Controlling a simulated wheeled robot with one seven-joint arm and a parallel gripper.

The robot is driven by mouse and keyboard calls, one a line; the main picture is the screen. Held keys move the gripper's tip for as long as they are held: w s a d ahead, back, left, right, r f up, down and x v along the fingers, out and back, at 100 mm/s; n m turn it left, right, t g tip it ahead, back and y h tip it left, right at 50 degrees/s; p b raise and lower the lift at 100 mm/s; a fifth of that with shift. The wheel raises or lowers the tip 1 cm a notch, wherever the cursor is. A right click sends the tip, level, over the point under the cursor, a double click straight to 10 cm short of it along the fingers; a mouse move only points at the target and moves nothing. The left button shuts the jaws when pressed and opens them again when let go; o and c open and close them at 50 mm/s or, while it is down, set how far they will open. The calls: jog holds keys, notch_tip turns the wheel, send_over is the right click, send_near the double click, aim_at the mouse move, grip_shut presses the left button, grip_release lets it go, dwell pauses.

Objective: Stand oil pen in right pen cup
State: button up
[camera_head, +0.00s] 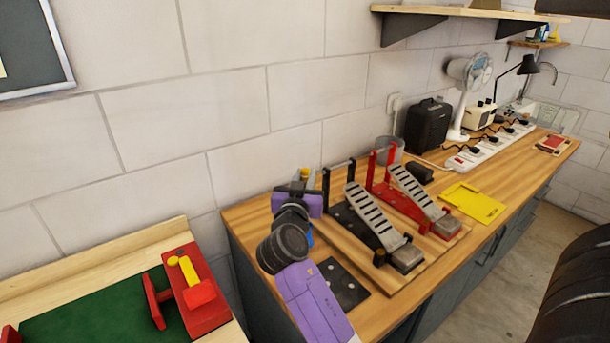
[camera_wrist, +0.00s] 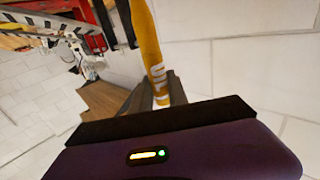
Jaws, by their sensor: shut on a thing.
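My gripper (camera_wrist: 152,95) is shut on that lettered end, and the pen runs up and out of the top of the picture. In the head view my gripper (camera_head: 298,188) is over the left end of the bench, by the wall. A small patch of yellow shows just behind it, probably the pen. A grey see-through cup (camera_head: 391,147) stands at the back, behind the red pedal, right of my gripper. Any other cup is hidden or unclear behind my gripper.
A black pedal (camera_head: 372,222) and a red pedal (camera_head: 415,195) stand right of my arm. A yellow tray (camera_head: 474,203), a black box (camera_head: 428,125), a fan (camera_head: 466,85) and a power strip (camera_head: 490,147) lie farther right. A red vise-like tool (camera_head: 200,295) is at lower left.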

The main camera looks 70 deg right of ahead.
jog(key=shift+f+b, duration=0.7)
jog(key=shift+f, duration=0.75)
notch_tip(320, 180, down, 5)
jog(key=b, duration=0.6)
jog(key=shift+f, duration=0.15)
jog(key=o, duration=1)
jog(key=shift+c, duration=0.2)
jog(key=b+v, duration=0.1)
jog(key=v, duration=0.6)
jog(key=shift+s+a+b, duration=0.15)
jog(key=shift+a+b, duration=0.2)
jog(key=shift+a, duration=0.05)
